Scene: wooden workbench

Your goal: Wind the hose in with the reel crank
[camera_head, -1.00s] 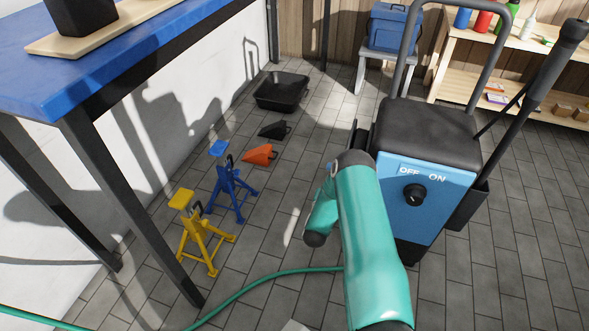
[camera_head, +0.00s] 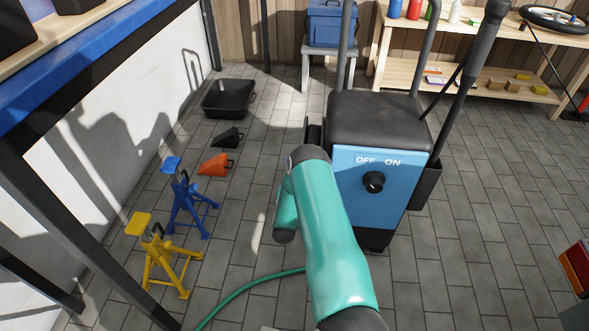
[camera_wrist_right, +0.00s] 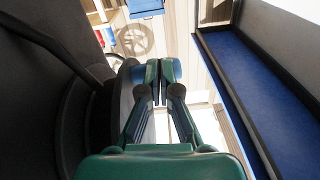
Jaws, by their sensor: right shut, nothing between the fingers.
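The blue and black machine (camera_head: 380,182) stands on the tiled floor, with an OFF/ON knob on its front. A dark part (camera_head: 314,134) shows at its left side, mostly behind my teal arm. I cannot clearly make out the reel or its crank. The green hose (camera_head: 245,290) lies on the floor and runs behind my arm. In the right wrist view my right gripper (camera_wrist_right: 163,70) is shut and empty, beside a large dark curved surface (camera_wrist_right: 40,100) at the left. In the head view this gripper is hidden. My left gripper is not in view.
A yellow stand (camera_head: 160,255) and a blue stand (camera_head: 187,205) are at the left, near the bench legs. Orange (camera_head: 214,165) and black (camera_head: 228,137) wedges and a black tray (camera_head: 228,98) lie behind them.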

